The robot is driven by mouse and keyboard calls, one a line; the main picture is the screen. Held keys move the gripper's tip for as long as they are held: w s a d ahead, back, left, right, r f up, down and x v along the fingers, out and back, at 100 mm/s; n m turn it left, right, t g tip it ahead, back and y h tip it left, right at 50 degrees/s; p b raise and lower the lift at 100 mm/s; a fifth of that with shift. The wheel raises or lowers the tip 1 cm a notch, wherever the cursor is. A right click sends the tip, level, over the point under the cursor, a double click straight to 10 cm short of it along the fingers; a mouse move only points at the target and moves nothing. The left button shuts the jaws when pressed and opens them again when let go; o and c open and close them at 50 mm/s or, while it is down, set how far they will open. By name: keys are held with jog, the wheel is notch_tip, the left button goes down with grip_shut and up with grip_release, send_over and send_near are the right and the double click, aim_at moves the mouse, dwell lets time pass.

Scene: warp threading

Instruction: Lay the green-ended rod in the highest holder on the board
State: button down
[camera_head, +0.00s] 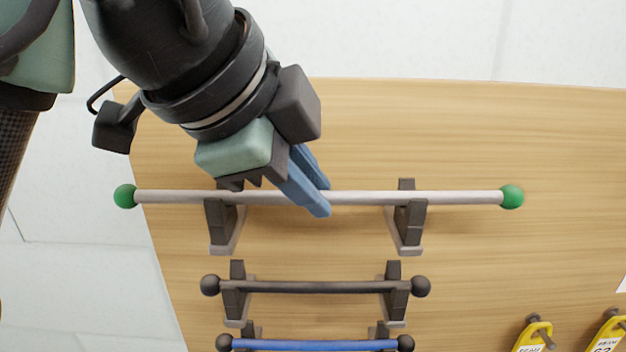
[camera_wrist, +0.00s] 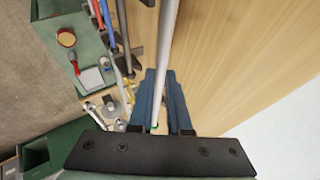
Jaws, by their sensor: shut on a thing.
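The green-ended rod (camera_head: 450,198) is a long pale grey bar with a green ball at each end. It lies level across the wooden board (camera_head: 560,150) in the head view, at the height of the highest holder, whose two brackets (camera_head: 224,220) and (camera_head: 409,220) stand behind or under it. I cannot tell whether the rod rests in them. In the wrist view the rod (camera_wrist: 168,40) runs between the fingers (camera_wrist: 160,90).
Below, a dark rod (camera_head: 320,287) and a blue rod (camera_head: 315,345) lie in lower holders. Yellow tags (camera_head: 533,338) hang on pegs at the lower right. The wrist view shows a green tray (camera_wrist: 75,60) with small items below.

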jog(key=shift+f+b, duration=0.3)
jog(key=shift+f, duration=0.15)
dwell(0.4)
jog(key=c, duration=0.8)
grip_release()
